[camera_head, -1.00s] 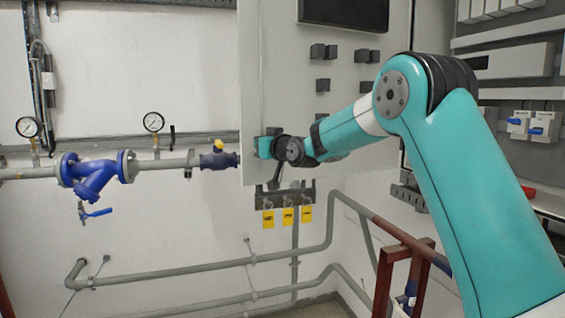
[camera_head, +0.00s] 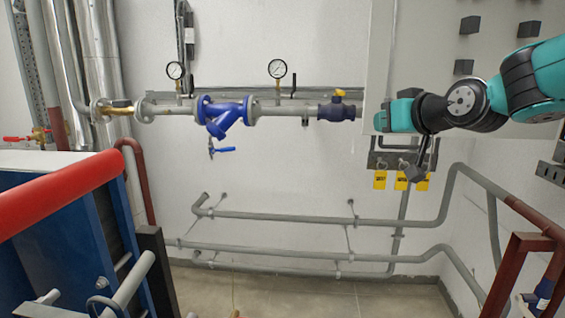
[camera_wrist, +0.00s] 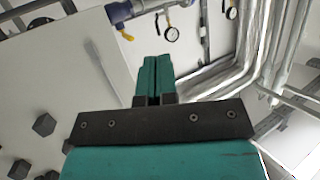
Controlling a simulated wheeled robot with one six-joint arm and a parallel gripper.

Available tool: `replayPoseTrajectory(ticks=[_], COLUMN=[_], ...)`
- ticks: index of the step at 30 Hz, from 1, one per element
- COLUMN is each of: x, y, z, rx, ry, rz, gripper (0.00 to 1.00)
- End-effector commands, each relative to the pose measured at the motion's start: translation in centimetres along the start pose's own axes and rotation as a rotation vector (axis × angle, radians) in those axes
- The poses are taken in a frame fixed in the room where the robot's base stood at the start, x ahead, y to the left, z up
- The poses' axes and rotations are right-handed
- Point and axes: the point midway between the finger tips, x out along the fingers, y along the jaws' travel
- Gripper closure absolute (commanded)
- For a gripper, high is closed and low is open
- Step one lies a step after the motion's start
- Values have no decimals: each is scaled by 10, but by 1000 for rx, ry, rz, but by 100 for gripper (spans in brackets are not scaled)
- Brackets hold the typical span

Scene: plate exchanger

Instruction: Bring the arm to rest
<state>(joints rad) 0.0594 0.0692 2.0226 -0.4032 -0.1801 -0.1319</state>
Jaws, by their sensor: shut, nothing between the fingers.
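My gripper (camera_head: 381,121) is at the right in the head view, in front of the left part of the grey cabinet (camera_head: 425,45). Its teal fingers (camera_wrist: 155,72) stand together in the wrist view, with only a thin seam between them and nothing held. My arm reaches in from the right edge, roughly level. Yellow tags (camera_head: 380,180) hang on a dark bracket just below the gripper. I cannot tell the exact gap between the gripper and the cabinet.
A blue strainer (camera_head: 224,112) and a pressure gauge (camera_head: 277,68) sit on the wall pipe left of the gripper. Grey pipes (camera_head: 290,217) run low along the wall. A blue plate exchanger (camera_head: 60,240) with a red bar (camera_head: 60,193) stands at the left. The floor between is clear.

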Motion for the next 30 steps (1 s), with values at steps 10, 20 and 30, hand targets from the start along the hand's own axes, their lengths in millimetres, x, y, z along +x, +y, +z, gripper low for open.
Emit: replayPoseTrajectory(ticks=[10, 20, 30], x=[-136, -224, -225], y=[-145, -170, -170], z=[183, 251, 252], rx=[-19, -82, -83], ry=[-758, -1093, -1099], rz=[-309, -394, -394], gripper=[100, 100, 100])
